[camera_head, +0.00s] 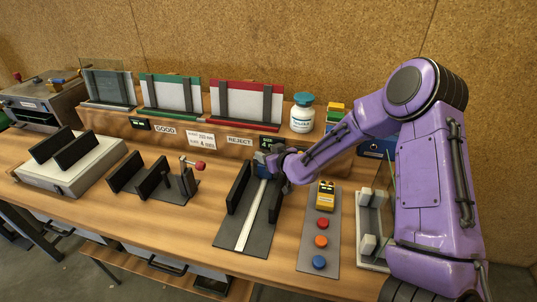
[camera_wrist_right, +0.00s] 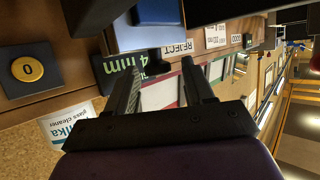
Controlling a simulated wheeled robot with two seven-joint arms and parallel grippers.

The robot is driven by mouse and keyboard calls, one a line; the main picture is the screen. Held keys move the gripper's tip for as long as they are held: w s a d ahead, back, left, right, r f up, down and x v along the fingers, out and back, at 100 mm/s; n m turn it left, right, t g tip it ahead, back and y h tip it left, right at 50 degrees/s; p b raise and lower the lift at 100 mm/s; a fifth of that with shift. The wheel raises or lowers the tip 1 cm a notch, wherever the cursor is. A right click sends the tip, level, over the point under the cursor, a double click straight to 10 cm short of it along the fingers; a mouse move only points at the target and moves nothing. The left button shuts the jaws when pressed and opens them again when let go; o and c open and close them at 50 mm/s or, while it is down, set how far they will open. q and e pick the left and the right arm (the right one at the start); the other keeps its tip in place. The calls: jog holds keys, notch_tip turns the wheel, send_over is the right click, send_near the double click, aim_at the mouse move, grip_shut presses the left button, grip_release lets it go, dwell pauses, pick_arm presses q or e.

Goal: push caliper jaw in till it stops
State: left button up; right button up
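The caliper stands on a dark grey base plate (camera_head: 232,238) with a pale rail (camera_head: 249,222) along its middle and upright black pads (camera_head: 238,187) on either side. A blue block (camera_head: 262,165) sits at the rail's far end; a blue part (camera_wrist_right: 155,10) also shows at the top of the right wrist view. My right gripper (camera_head: 273,164) is at this far end, beside the block. In the right wrist view its two fingers (camera_wrist_right: 163,72) are apart, with a small dark part near their tips. I cannot tell whether they touch it. My left gripper is out of view.
Behind the caliper are the green GOOD rack (camera_head: 170,95), red REJECT rack (camera_head: 246,102) and cleaner bottle (camera_head: 302,115). A button panel (camera_head: 318,252) lies to its right. A display reading 4 mm (camera_wrist_right: 128,65) stands near the gripper.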

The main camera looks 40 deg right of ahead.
jog(key=b+v, duration=0.1)
jog(key=v, duration=0.9)
jog(key=shift+s, duration=0.25)
